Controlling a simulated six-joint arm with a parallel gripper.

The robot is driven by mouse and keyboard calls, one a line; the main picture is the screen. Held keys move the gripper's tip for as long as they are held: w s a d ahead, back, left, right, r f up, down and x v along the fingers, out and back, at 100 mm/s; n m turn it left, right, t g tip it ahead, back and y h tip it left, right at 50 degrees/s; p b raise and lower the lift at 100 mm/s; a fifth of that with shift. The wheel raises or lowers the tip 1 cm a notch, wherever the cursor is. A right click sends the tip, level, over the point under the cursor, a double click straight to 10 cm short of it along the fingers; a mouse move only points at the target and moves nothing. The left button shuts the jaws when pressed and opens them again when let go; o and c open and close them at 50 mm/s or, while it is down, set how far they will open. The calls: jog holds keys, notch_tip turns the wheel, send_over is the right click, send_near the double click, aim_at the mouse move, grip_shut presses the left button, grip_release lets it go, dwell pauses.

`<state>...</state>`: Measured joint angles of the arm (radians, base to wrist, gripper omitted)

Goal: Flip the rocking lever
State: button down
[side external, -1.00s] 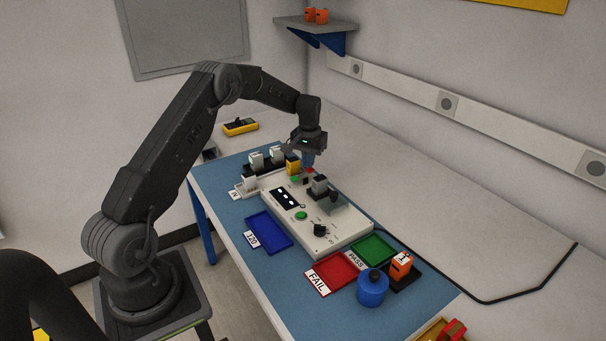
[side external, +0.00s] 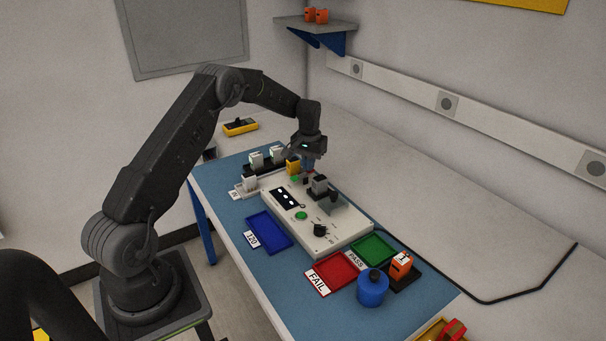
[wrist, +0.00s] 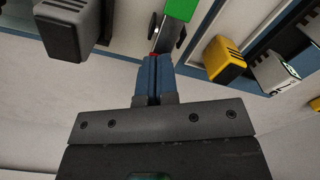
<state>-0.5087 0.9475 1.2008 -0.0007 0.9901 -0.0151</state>
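The rocking lever (wrist: 170,36) shows in the wrist view as a grey bar between two dark round pivots, with a green end at the top of the picture and a little red at its near end. In the side view its green end (side external: 295,178) shows at the far end of the white tester box (side external: 322,236). My gripper (wrist: 152,58) has its two blue fingers together, with nothing visible between them. The fingertips are at the red end and hide most of it. Whether they touch it I cannot tell. The gripper points down in the side view (side external: 308,168).
A grey block (side external: 320,184) stands on the box close to the gripper. A yellow block (side external: 293,165) and white blocks (side external: 256,160) sit in a dark rack beside it. Blue (side external: 269,232), red (side external: 335,270) and green (side external: 373,249) trays lie nearer the camera.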

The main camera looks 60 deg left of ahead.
jog(key=shift+f, duration=0.45)
jog(key=shift+r, duration=3.55)
jog(key=s+d+r+m+t, duration=0.1)
jog(key=s+d+r+m, duration=0.1)
jog(key=s+d+r, duration=0.55)
jog(key=s+d+r+m+t, duration=0.15)
jog(key=s+d+r, duration=0.25)
jog(key=d+r, duration=0.6)
jog(key=s+d+m+t, duration=0.1)
jog(key=s+d, duration=0.4)
jog(key=s, duration=0.4)
jog(key=s+d+m+t, duration=0.1)
jog(key=s+d, duration=0.4)
jog(key=s, duration=0.5)
jog(key=shift+s+d+f+t, duration=0.2)
jog(key=shift+s+f+t, duration=0.1)
jog(key=shift+t, duration=0.25)
